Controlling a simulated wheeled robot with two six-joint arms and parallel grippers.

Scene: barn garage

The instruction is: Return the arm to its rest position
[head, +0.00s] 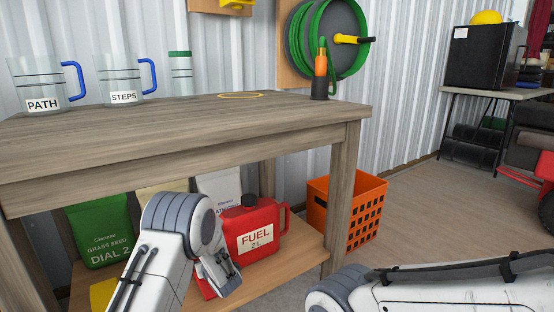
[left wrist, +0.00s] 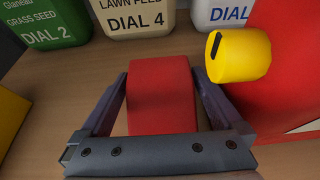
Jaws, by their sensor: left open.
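My left gripper (head: 222,284) is low at the shelf under the workbench, in front of the red fuel can (head: 262,238) labelled "FUEL 2 L". In the left wrist view the gripper (left wrist: 160,105) is open, with a red block-like thing (left wrist: 162,88) between its fingers and gaps showing at both sides.
The workbench (head: 200,125) top is just above my left arm, its leg (head: 340,200) to the right. Bags, one the green grass seed bag (head: 100,230), stand behind on the shelf. A yellow cylinder (left wrist: 238,56) is close to the right finger. An orange crate (head: 365,212) stands beyond the leg.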

